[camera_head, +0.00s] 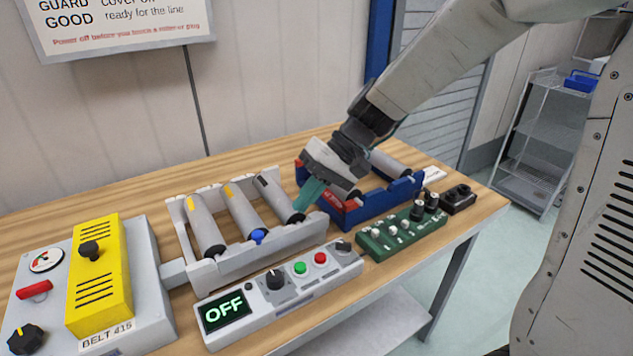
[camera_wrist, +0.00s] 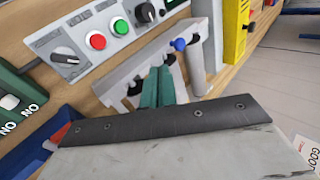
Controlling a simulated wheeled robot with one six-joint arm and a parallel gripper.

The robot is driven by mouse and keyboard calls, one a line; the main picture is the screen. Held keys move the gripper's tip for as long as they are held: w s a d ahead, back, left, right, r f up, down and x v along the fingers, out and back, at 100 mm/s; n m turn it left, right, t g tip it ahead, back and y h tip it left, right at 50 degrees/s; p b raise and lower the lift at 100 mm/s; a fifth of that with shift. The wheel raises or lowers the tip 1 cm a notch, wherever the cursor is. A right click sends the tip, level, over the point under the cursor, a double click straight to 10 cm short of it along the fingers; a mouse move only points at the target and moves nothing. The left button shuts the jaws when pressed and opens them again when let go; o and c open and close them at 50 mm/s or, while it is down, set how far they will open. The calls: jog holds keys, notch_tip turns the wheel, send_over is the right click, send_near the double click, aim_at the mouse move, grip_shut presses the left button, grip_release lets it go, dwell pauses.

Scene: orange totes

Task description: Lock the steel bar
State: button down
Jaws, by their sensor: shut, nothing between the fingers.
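A light grey roller frame (camera_head: 240,262) sits mid-table, holding three grey steel rollers side by side. The left roller (camera_head: 205,226) and middle roller (camera_head: 243,212) have yellow marks; the right roller (camera_head: 276,199) has a dark mark. A blue knob (camera_head: 258,236) sits at the front rail near the middle roller's end; it also shows in the wrist view (camera_wrist: 180,44). My gripper (camera_head: 306,200) has teal fingers pointing down at the right roller's front end, shut and empty. In the wrist view the fingers (camera_wrist: 158,84) cover part of the frame; I cannot tell whether they touch it.
A control box (camera_head: 280,288) reading OFF stands in front, with knobs and green and red buttons. A yellow guard (camera_head: 98,275) sits on the grey belt unit at left. A blue tray (camera_head: 375,207) with a roller is right of the frame, behind a green switch box (camera_head: 402,234).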

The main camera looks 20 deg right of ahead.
aim_at(261, 239)
jog(key=a+f, duration=0.1)
jog(key=a, duration=0.1)
jog(key=a+f, duration=0.1)
jog(key=a, duration=0.1)
jog(key=a+f, duration=0.1)
jog(key=a, duration=0.1)
jog(key=shift+s+a+f, duration=0.1)
jog(key=shift+s+f, duration=0.15)
jog(key=shift+s, duration=0.15)
